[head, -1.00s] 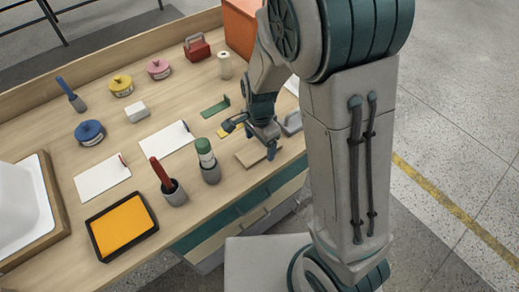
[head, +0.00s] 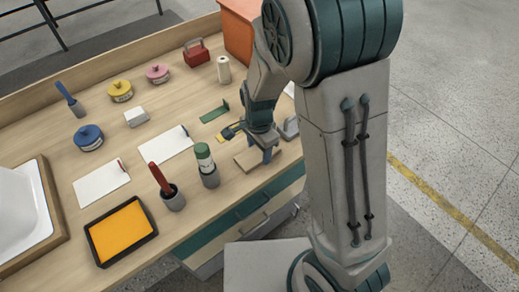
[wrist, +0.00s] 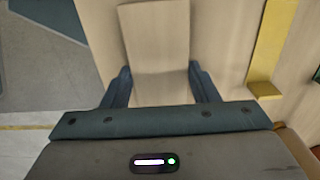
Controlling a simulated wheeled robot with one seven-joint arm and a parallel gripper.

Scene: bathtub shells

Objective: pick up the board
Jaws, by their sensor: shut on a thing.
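The board (head: 246,161) is a small light wooden rectangle at the right front edge of the workbench. In the wrist view the board (wrist: 155,40) lies between the two dark blue fingers of my gripper (wrist: 160,88). In the head view my gripper (head: 249,147) points down over the board with a finger at either side. It is shut on the board. The arm and fingers hide part of the board in the head view. I cannot tell clearly whether the board is clear of the bench top.
A yellow piece (wrist: 268,50) and a green bracket (head: 214,112) lie close by. An orange box (head: 238,32) stands at the back. Drawers (head: 245,212) sit below the bench edge.

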